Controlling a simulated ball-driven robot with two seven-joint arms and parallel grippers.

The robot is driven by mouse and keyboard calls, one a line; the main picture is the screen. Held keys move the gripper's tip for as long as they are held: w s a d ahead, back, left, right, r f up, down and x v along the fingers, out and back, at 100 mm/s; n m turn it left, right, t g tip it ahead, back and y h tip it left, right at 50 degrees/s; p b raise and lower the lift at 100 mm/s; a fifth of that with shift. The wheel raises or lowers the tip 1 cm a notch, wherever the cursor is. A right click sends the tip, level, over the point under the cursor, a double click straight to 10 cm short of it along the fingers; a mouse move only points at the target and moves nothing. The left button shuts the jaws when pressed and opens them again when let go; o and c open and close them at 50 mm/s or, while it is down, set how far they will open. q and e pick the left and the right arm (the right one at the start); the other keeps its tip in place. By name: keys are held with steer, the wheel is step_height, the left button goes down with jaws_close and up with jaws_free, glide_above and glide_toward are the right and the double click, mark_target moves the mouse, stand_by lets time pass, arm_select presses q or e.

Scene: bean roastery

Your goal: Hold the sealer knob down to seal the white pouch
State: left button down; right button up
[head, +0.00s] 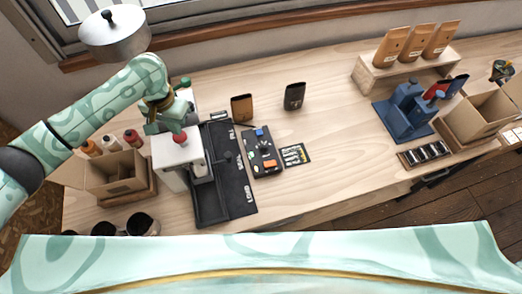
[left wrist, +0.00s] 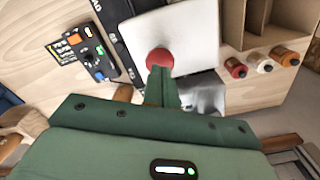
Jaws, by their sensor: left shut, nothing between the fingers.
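The sealer (head: 170,147) is a white box-shaped unit at the left of the bench, with a red knob (head: 180,138) on top. My left gripper (head: 165,126) is at the knob, coming from behind it. In the left wrist view, its shut, empty fingers (left wrist: 163,88) end right at the red knob (left wrist: 160,60), above the sealer's white top (left wrist: 185,35). I cannot tell whether they touch or press it. I cannot make out the white pouch with certainty; a small pale piece shows at the sealer's right side. My right gripper is not in view.
A black mat (head: 238,190) lies right of the sealer, beside a small control panel (head: 262,148). A cardboard box (head: 115,178), bottles and dark cups crowd the left. The bench's middle is clear.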

arm_select(q)
steer(key=shift+f, duration=0.1)
steer(key=shift+f+b, duration=0.55)
steer(key=shift+f, duration=1.1)
stand_by(0.9)
step_height(320, 180, up, 6)
steer(key=p, duration=0.9)
steer(key=shift+r, duration=0.1)
stand_by(0.7)
